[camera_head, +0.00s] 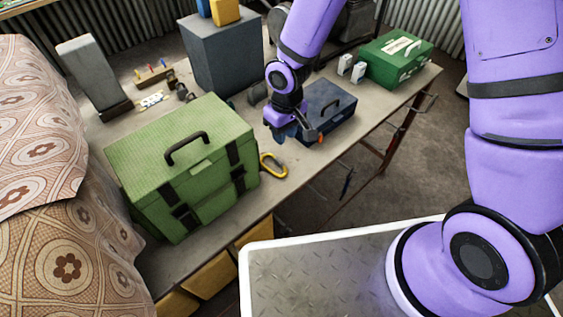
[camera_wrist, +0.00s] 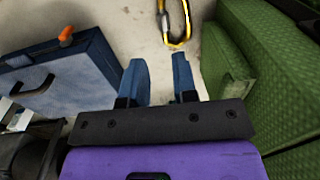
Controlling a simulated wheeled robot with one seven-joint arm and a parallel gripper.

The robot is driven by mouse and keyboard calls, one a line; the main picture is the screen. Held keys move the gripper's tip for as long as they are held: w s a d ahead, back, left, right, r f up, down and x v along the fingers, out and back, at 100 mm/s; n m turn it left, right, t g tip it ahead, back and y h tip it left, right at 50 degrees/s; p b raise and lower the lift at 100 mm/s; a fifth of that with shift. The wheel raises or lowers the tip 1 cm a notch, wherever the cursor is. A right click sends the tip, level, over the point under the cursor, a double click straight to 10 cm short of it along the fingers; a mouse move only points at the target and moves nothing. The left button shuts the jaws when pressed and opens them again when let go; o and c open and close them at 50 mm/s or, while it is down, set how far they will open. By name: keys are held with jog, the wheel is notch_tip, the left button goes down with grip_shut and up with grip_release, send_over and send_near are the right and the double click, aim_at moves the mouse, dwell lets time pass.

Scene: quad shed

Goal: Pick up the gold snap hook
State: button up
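The gold snap hook (camera_head: 272,166) lies on the workbench, close to the right side of the green case and near the bench's front edge. In the wrist view the gold snap hook (camera_wrist: 186,38) lies at the top, partly cut off by the frame edge, ahead of my fingertips. My gripper (camera_head: 292,137) is over the bench, between the green case and the dark blue box. In the wrist view my gripper (camera_wrist: 158,64) has its two blue fingers apart, with only bare bench top between them.
The green case (camera_head: 170,143) stands left of the hook. The dark blue box (camera_head: 332,112) with an orange-tipped item stands on the other side of my gripper. A green first-aid box (camera_head: 396,60) and a grey box (camera_head: 222,56) stand farther off.

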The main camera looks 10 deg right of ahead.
aim_at(281, 162)
jog(key=shift+s+a+f, duration=0.1)
jog(key=shift+f, duration=1.8)
jog(key=shift+s+a+f, duration=0.1)
jog(key=shift+a+f, duration=0.05)
jog(key=shift+f, duration=1.7)
jog(key=shift+s+a+f, duration=0.1)
jog(key=shift+f, duration=1.8)
jog(key=shift+c, duration=0.3)
grip_shut()
